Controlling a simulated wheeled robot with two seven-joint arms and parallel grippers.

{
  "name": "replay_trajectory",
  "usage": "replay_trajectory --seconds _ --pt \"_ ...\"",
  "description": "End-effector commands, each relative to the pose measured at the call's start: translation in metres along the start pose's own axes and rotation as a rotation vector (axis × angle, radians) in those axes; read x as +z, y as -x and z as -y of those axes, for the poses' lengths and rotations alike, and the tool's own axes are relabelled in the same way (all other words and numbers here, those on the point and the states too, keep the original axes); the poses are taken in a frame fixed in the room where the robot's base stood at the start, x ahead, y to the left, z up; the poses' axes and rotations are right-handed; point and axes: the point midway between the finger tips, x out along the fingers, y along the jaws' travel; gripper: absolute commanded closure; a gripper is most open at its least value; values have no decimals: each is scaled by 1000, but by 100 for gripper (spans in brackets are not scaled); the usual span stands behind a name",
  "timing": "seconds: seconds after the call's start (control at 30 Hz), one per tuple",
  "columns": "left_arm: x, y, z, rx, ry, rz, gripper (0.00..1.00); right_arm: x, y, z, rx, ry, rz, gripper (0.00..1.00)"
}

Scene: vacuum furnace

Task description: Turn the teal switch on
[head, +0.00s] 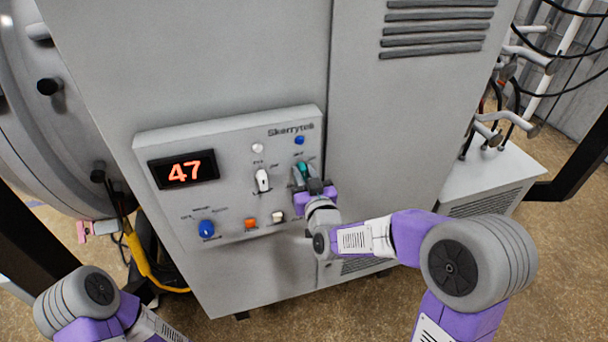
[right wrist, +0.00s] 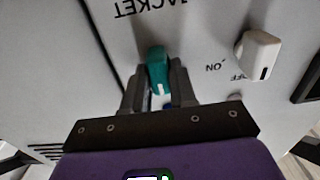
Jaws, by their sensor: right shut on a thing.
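The teal switch (head: 303,168) is a small knob on the right side of the control panel, below a blue light. In the right wrist view the teal switch (right wrist: 158,66) stands between the two fingers, with a white mark on its near end. My right gripper (head: 306,182) is at the panel, partly covering the switch in the head view. In the right wrist view my right gripper (right wrist: 158,88) is shut on the teal switch. The switch's own position labels are hidden. My left gripper is out of view; only part of its arm shows at bottom left.
The grey panel (head: 235,132) has a white switch (head: 262,180) left of the teal one, a red "47" display (head: 184,170), a blue knob (head: 207,228), an orange button (head: 250,223) and a pale button (head: 278,216). A yellow hose (head: 140,258) hangs at left.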

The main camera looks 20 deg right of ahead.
Motion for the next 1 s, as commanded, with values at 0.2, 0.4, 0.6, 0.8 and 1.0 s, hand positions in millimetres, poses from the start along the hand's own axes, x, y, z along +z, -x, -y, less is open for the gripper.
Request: replay_trajectory --seconds 0.2,0.4,0.6,0.8,1.0 --pt "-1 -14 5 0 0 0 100 2 0 0 -1 -66 -3 100" --pt "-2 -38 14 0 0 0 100 5 0 -1 0 -203 -4 100" --pt "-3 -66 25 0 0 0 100 6 0 -2 -1 -389 -4 100" --pt "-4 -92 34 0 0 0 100 6 0 -3 -1 -579 -4 100" --pt "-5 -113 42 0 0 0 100 6 0 -4 0 -756 -2 100"
